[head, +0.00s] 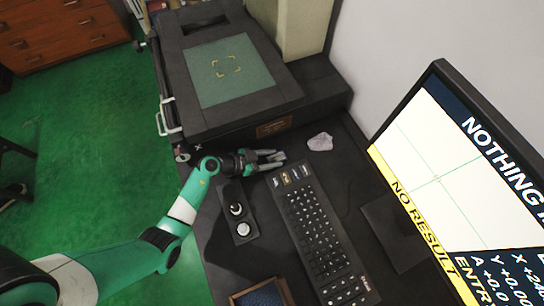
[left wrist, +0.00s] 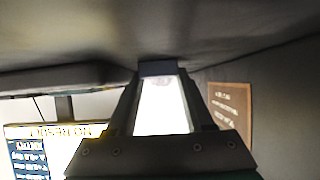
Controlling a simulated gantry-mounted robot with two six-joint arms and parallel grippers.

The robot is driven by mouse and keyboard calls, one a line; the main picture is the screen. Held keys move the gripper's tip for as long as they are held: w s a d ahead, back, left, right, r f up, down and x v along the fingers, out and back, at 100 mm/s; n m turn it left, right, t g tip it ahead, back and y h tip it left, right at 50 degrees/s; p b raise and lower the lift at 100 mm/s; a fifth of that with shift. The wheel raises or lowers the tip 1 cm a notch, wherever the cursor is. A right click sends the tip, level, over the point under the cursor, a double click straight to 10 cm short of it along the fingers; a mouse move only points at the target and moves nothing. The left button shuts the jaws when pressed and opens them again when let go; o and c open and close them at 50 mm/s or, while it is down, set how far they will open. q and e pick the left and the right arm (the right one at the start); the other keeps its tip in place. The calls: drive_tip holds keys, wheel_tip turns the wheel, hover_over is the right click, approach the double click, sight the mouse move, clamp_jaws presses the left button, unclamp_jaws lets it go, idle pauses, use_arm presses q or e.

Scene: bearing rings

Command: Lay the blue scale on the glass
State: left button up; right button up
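The glass (head: 228,70) is a grey-green plate with yellow corner marks, set in the top of a dark machine. My left gripper (head: 275,159) is in front of the machine, low beside its front face and near the top end of the keyboard. Its fingers stand apart in both views, and the left wrist view (left wrist: 162,80) shows bright background between them. A small dark bluish band (left wrist: 158,68) crosses between the fingertips there; I cannot tell what it is. I cannot pick out the blue scale for certain. My right gripper is not in view.
A pale crumpled cloth (head: 320,142) lies right of the gripper. A keyboard (head: 318,230), a knob box (head: 238,212) and a wooden tray with a dark blue inside (head: 262,297) are on the desk. A monitor (head: 440,180) stands at right.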

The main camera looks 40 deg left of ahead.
use_arm(q)
drive_tip(key=shift+o, duration=0.3)
drive_tip(key=shift+r, duration=0.1)
drive_tip(key=shift+s+a+r, duration=0.1)
drive_tip(key=shift+r, duration=0.2)
drive_tip(key=p+v, duration=0.6)
drive_tip(key=v, duration=0.4)
drive_tip(key=shift+s+a+r, duration=0.1)
drive_tip(key=shift+s+r, duration=0.05)
drive_tip(key=shift+s, duration=0.1)
drive_tip(key=shift+s+a+r+p, duration=0.15)
drive_tip(key=shift+s+p, duration=0.2)
drive_tip(key=shift+s, duration=0.1)
drive_tip(key=shift+c, duration=0.3)
